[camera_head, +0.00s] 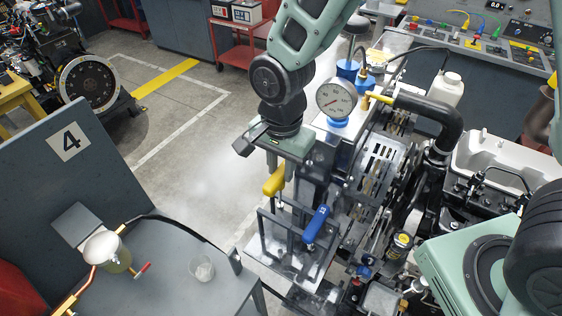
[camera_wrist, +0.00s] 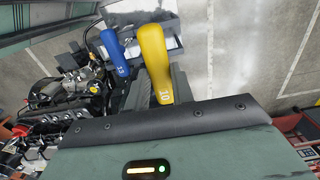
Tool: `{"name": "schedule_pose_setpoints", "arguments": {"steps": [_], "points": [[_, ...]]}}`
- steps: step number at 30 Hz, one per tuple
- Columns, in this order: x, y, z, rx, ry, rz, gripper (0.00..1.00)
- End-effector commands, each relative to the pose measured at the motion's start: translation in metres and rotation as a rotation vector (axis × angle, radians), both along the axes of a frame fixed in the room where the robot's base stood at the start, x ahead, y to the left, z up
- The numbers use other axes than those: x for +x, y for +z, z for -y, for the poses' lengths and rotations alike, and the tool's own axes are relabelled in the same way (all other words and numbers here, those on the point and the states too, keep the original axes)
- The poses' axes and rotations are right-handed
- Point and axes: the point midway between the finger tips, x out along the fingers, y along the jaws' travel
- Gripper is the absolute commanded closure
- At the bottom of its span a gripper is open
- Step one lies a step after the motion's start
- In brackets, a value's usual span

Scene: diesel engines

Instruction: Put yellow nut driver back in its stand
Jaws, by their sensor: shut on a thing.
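The yellow nut driver (camera_head: 274,181) is in my gripper (camera_head: 277,163), its handle tilted and its shaft pointing down. In the wrist view the yellow handle (camera_wrist: 154,52) marked 10 lies between my fingers (camera_wrist: 157,88). The dark metal stand (camera_head: 262,238) is directly below, mounted beside the engine. A blue nut driver (camera_head: 316,225) stands at its right side; its handle also shows in the wrist view (camera_wrist: 114,53), left of the yellow one. The yellow driver's shaft is over the stand's left part. I cannot tell whether its tip is inside a hole.
The engine (camera_head: 385,170) with a pressure gauge (camera_head: 337,99) is close on the right of my gripper. Open floor (camera_head: 205,170) is on the left.

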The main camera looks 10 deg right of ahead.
Motion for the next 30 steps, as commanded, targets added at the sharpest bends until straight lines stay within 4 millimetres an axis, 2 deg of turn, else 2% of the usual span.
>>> {"name": "schedule_pose_setpoints", "arguments": {"steps": [3, 30], "points": [[0.0, -0.014, 0.0, 0.0, 0.0, -0.001, 1.0], [0.0, -0.089, 0.0, -0.001, 0.001, -0.001, 1.0]]}}
